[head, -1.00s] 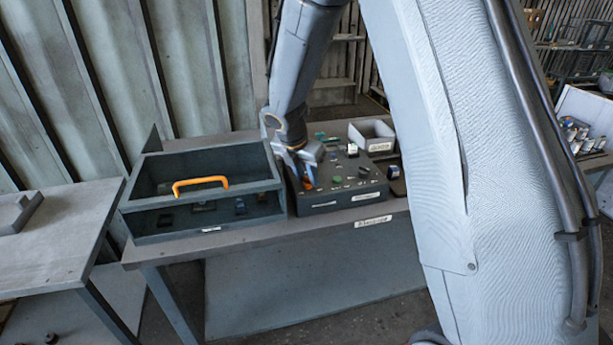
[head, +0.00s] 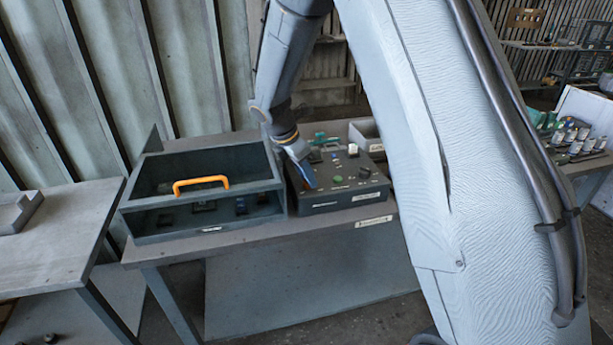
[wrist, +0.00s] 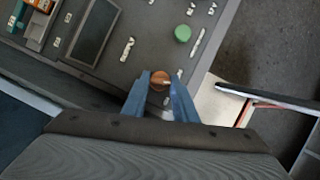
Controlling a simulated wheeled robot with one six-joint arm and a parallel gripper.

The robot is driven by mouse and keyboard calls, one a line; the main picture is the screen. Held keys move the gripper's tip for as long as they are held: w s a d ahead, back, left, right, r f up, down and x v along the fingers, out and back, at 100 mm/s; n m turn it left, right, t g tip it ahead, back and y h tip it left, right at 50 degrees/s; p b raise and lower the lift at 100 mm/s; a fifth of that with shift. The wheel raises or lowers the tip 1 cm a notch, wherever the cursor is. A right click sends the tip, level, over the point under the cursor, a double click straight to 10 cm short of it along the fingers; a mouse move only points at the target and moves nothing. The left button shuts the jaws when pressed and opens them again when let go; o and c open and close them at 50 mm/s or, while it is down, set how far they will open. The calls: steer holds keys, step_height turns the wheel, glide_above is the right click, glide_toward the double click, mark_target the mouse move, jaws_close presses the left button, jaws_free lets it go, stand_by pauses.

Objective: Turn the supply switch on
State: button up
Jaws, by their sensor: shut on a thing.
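A dark control box (head: 345,197) with knobs and buttons stands on the bench. My gripper (head: 309,181) reaches down to the left part of its top. In the wrist view my gripper (wrist: 160,92) has its two blue fingers on either side of a round orange-brown knob (wrist: 160,77), shut on it. The knob's lower part is hidden between the fingers. Its label is not readable, so I cannot tell from the writing whether it is the supply switch. A green button (wrist: 182,33) sits close by on the panel; it also shows in the head view (head: 337,179).
A dark open-fronted case with an orange handle (head: 201,184) stands close to the left of the box. A light bin (head: 366,136) stands behind the box, partly hidden by my arm. A grey table (head: 60,232) is at the left.

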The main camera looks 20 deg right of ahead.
steer(key=m, duration=0.2)
steer(key=m+g, duration=0.1)
steer(key=m, duration=0.1)
steer(key=m+g+b, duration=0.1)
steer(key=m, duration=0.1)
steer(key=shift+w+m, duration=0.25)
steer(key=shift+m, duration=0.05)
steer(key=m+g, duration=0.1)
steer(key=m, duration=0.2)
steer(key=m+g+y+b, duration=0.1)
steer(key=m, duration=0.2)
steer(key=shift+w+g, duration=0.15)
steer(key=shift+g, duration=0.15)
steer(key=o, duration=1)
steer(key=shift+o, duration=0.2)
steer(key=b+v, duration=0.3)
steer(key=v, duration=0.4)
steer(key=shift+r, duration=0.35)
steer(key=shift+w, duration=0.1)
